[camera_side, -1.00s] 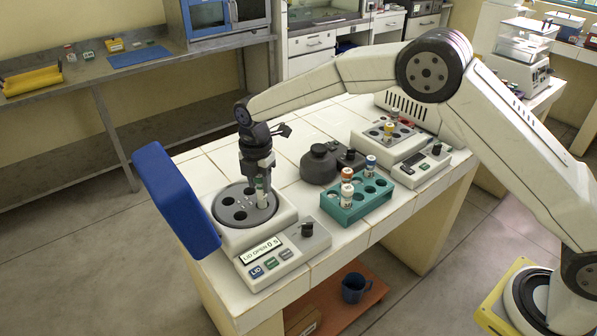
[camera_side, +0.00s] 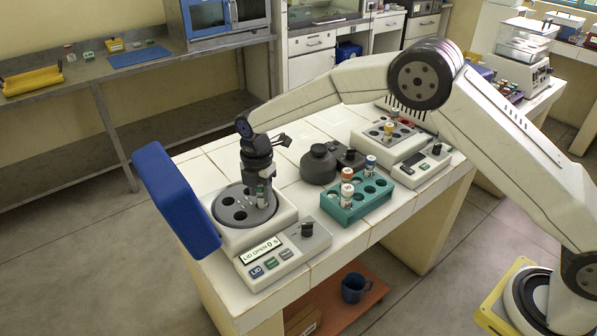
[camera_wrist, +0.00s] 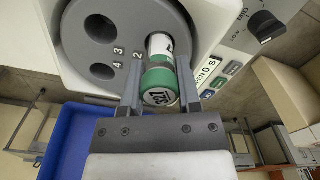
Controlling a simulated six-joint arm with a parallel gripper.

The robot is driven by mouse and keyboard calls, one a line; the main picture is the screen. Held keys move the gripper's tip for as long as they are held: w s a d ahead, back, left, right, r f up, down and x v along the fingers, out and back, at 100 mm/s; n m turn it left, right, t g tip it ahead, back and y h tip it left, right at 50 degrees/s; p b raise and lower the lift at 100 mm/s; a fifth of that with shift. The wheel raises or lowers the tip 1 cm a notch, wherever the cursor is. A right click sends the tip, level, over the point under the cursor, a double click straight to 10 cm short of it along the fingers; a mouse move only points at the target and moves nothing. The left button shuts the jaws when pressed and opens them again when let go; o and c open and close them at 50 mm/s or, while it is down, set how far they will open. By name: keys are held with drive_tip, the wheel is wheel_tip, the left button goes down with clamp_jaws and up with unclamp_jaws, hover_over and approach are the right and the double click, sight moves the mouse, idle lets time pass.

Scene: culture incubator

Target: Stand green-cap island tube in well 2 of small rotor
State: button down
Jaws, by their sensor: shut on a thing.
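The green-cap tube (camera_wrist: 160,82) is between the fingers of my gripper (camera_wrist: 158,95) in the wrist view, with a dark label on its cap top. It is beside the printed number 2 on the small rotor (camera_wrist: 88,62), and its lower end is over or in the well there; how deep it sits I cannot tell. In the side view the tube (camera_side: 261,196) stands roughly upright at the right part of the grey rotor (camera_side: 228,206). My gripper (camera_side: 261,188) is shut on it from above. Wells 3 and 4 look empty in the wrist view.
The centrifuge's blue lid (camera_side: 176,200) stands open on the left. Its display (camera_side: 262,249) reads LID OPEN. A teal rack (camera_side: 357,202) with several capped tubes, a dark round device (camera_side: 318,165) and a white block unit (camera_side: 405,150) stand to the right.

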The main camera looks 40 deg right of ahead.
drive_tip(key=shift+f, duration=0.35)
unclamp_jaws()
idle(0.4)
drive_tip(key=shift+r, duration=0.1)
drive_tip(key=shift+r, duration=3.65)
